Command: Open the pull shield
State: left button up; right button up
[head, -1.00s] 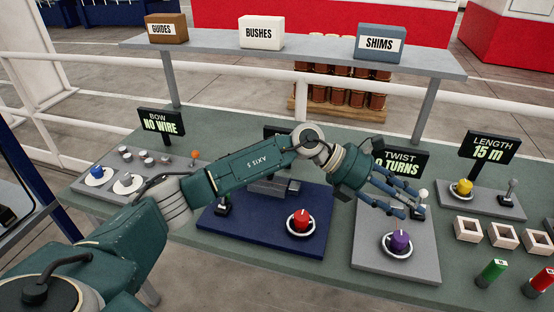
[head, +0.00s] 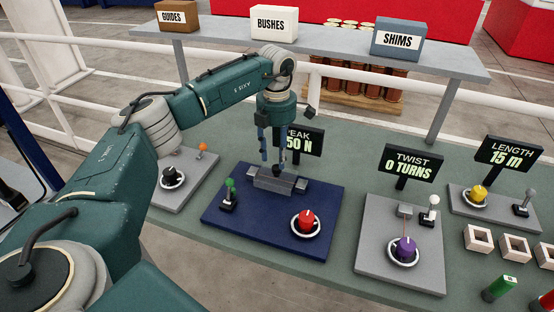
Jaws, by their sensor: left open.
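The navy panel (head: 225,222) under the sign PEAK 50 N (head: 300,141) carries a grey block (head: 272,182) with smaller grey pieces at its ends. I cannot tell for certain which part is the pull shield. A lever with a green knob (head: 230,185) stands at the panel's left, and a red dial (head: 306,220) sits at its front right. My left gripper (head: 273,160) points down, open, with its fingers at or just above the grey block; contact is unclear. My left arm hides part of the bench to the left. My right gripper is out of view.
The twist panel (head: 375,255) with a purple dial (head: 404,248) and white-knobbed lever (head: 431,208) is to the right. Beyond it is the length panel (head: 470,205). A shelf (head: 345,65) with labelled boxes runs behind. White square frames (head: 478,238) lie at right.

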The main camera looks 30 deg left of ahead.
aim_at(277, 167)
pick_arm(q)
jog(key=shift+d+f+p, duration=0.1)
jog(key=shift+f+p, duration=0.3)
jog(key=shift+f, duration=1.55)
grip_shut()
